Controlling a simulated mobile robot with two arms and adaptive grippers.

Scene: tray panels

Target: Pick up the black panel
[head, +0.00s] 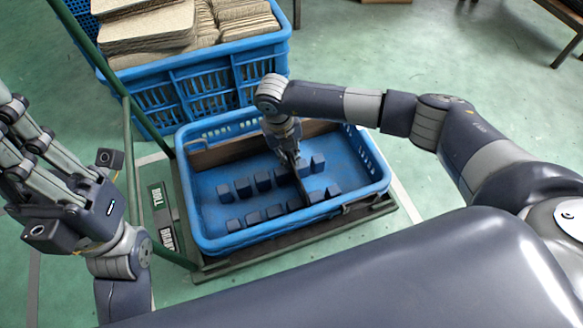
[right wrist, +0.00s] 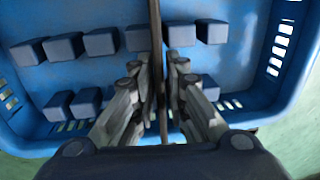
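The black panel (right wrist: 157,60) stands on edge in the blue crate, between the rows of dark blocks. The right wrist view shows it nearly edge-on as a thin dark strip. My right gripper (head: 297,167) reaches down into the crate. In the right wrist view its fingers (right wrist: 158,100) lie close against both sides of the panel and look shut on it. In the head view the gripper hides part of the panel. My left gripper (head: 18,135) is at the left edge, outside the crate, with its fingers apart and empty; its tips are partly cut off.
The blue crate (head: 214,246) rests on a green cart with an upright green pole (head: 133,165). Dark blue blocks (head: 243,188) stand in rows inside, and a brown board (head: 225,151) lines its back. Another blue crate (head: 215,80) with stacked brown sheets stands behind.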

